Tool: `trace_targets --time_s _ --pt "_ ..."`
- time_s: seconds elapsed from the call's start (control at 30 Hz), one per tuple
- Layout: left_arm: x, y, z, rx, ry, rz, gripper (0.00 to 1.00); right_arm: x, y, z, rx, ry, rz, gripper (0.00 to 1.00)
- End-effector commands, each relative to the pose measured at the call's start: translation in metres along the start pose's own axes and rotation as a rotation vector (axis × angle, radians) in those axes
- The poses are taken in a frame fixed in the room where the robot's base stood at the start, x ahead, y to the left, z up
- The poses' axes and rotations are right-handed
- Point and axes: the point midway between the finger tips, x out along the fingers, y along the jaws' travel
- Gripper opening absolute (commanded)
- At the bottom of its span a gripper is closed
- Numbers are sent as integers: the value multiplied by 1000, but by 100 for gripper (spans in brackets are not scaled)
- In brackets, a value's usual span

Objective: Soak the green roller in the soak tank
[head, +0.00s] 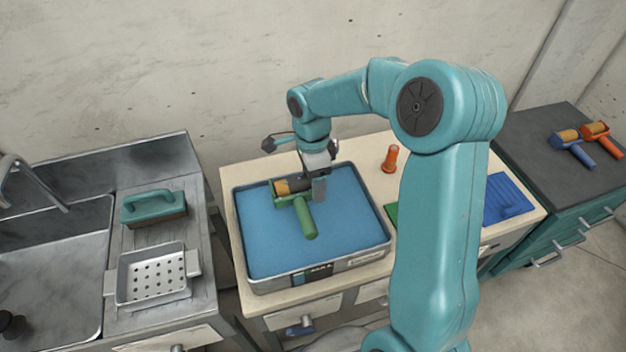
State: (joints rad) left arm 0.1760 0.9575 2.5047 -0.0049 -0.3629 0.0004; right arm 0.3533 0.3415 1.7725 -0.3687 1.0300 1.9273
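The green roller (305,217) has a green handle and frame with an orange roll. It is over or in the blue liquid of the soak tank (375,254), a metal-rimmed rectangular tank on the middle cabinet. Its handle points toward the front of the tank. The arm coming in from the right is my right arm; its gripper (310,188) points down at the roller's upper end, over the tank. Part of the roll is hidden by the gripper, and whether the fingers grip it is unclear. My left gripper is not in view.
A sink with a drying area at left holds a teal-handled brush (150,203) and a perforated tray (153,275). Green and blue pads (507,199) lie to the right. Blue and orange rollers (600,130) lie on the far-right cabinet.

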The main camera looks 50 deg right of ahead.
Motion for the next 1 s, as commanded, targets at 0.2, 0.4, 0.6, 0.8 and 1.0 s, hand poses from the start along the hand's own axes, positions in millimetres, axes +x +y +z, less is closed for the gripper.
trace_targets --time_s 0.2,0.4,0.6,0.8,1.0 --pt "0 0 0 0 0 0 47 -1 0 1 0 0 -1 17" --pt "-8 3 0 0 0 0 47 -10 -14 29 -6 0 -8 17" --pt "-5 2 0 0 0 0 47 -5 -20 40 0 0 -11 17" --pt "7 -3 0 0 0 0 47 13 -21 40 0 0 -10 17" --pt "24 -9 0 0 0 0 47 38 -24 39 0 0 -10 17"
